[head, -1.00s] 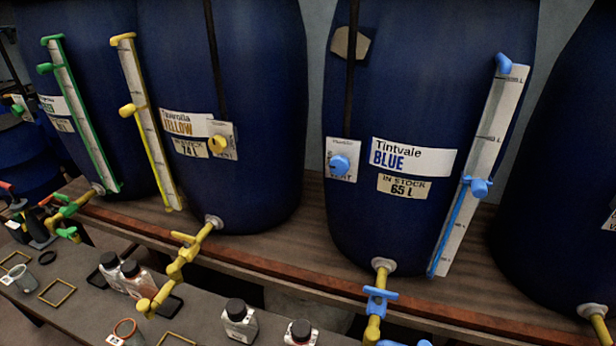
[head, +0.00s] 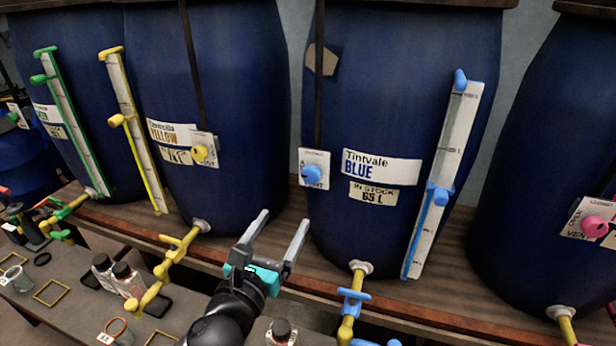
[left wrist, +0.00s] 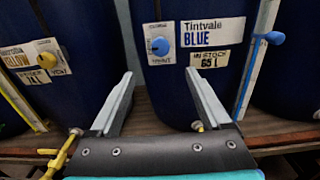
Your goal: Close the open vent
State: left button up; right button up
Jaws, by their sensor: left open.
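The blue vent knob (head: 312,175) sits on a white plate on the front of the Tintvale BLUE vat (head: 385,110). It also shows in the left wrist view (left wrist: 159,46), above and between my fingertips. A yellow vent knob (head: 200,153) is on the yellow vat (head: 225,80), and a pink vent knob (head: 594,226) is on the far right vat. I cannot tell from the knobs' small pointers which vent is open. My left gripper (head: 285,220) is open and empty, below the blue knob and apart from it. My right gripper is out of view.
The vats stand on a wooden shelf (head: 455,305). A yellow tap (head: 178,258) and a blue-handled tap (head: 352,300) stick out below them. The blue vat's level gauge (head: 440,170) is right of its label. Bottles (head: 128,279) stand on the lower bench.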

aim_at(309, 177)
pick_arm(q)
jog(key=b+x, duration=0.2)
jog(key=x, duration=1.3)
jog(key=shift+d, duration=0.1)
grip_shut()
dwell(0.4)
